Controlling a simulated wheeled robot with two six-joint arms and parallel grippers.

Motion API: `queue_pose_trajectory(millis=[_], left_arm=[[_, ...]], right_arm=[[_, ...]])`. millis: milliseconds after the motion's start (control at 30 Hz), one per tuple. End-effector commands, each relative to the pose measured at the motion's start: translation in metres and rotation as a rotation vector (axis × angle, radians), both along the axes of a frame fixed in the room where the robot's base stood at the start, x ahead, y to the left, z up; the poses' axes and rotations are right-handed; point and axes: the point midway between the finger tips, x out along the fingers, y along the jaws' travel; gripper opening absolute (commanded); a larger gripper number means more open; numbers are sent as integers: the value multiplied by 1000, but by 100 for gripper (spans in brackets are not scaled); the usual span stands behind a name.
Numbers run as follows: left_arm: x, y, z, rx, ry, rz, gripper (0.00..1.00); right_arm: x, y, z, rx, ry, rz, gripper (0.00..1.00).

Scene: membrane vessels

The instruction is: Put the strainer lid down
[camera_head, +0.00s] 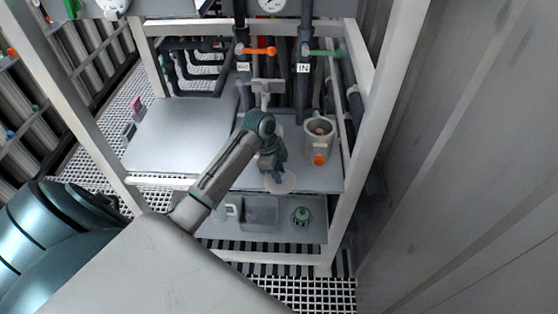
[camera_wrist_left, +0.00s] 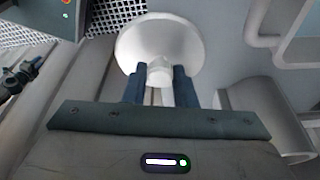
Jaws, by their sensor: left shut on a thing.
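The strainer lid is a pale round disc (camera_head: 281,184) with a small knob. In the left wrist view the disc (camera_wrist_left: 158,42) is seen face on, with its knob between the two blue fingertips. My left gripper (camera_head: 275,171) is shut on this knob, over the front part of the grey shelf. In the left wrist view the fingers (camera_wrist_left: 159,84) sit on both sides of the knob. I cannot tell whether the lid touches the shelf. The strainer body (camera_head: 319,129), a grey pot with an orange cap, stands open on the shelf to the right. My right gripper is not in view.
A lower shelf holds a grey bin (camera_head: 259,213) and a green item (camera_head: 301,215). White frame posts flank the shelves.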

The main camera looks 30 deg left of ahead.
Motion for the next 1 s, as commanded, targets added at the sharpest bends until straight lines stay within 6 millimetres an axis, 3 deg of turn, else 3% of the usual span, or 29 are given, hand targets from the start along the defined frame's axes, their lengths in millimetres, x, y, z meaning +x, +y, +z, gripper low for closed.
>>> queue_pose_trajectory(millis=[433, 600, 933, 967, 1000], left_arm=[[44, 27, 2, 0, 0, 1, 2], [40, 25, -15, 0, 1, -1, 2], [40, 25, -19, 0, 1, 0, 2], [40, 25, -19, 1, 1, 0, 29], [40, 25, -19, 1, 1, 0, 36]], right_arm=[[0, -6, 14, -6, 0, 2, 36], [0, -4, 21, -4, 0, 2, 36], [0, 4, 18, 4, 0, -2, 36], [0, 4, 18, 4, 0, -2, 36], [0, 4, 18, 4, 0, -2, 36]])
